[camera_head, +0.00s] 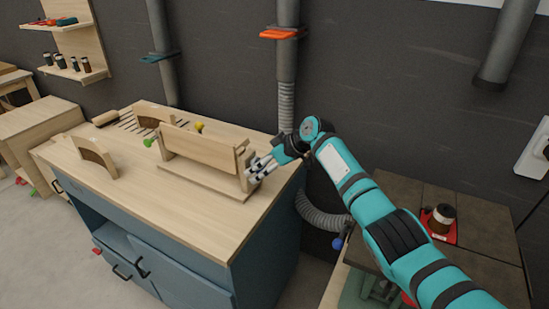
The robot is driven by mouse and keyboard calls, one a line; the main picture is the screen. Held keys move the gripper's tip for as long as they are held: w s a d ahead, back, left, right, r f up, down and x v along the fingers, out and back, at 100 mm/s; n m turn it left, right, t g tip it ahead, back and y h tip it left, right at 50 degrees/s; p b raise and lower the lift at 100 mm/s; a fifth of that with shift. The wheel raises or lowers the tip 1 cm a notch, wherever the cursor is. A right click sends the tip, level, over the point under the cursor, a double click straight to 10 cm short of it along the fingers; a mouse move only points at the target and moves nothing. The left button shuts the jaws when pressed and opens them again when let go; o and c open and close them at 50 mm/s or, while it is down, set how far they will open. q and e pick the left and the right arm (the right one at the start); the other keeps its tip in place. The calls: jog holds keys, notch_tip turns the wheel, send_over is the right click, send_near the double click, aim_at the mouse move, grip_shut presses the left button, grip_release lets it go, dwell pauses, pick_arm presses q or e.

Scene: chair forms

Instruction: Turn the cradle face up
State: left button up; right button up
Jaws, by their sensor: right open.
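A pale wooden frame, which looks like the cradle (200,149), sits on the wooden bench top (190,215). A broad board in it leans on edge above a flat base strip, between end pieces. I cannot tell for sure which side is its face. My right gripper (257,171) is open at the frame's right end, with its fingers close to the end piece. Whether they touch it is unclear. The fingers partly hide that end. My left gripper is not in view.
Curved wooden forms (96,156) stand on the bench left of the frame, near a slotted area (135,120). A green knob (149,142) and a yellow knob (199,127) show beside the frame. The front of the bench top is clear. A hose (322,217) hangs at right.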

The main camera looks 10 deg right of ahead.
jog(key=v, duration=1.1)
jog(key=shift+s, duration=0.1)
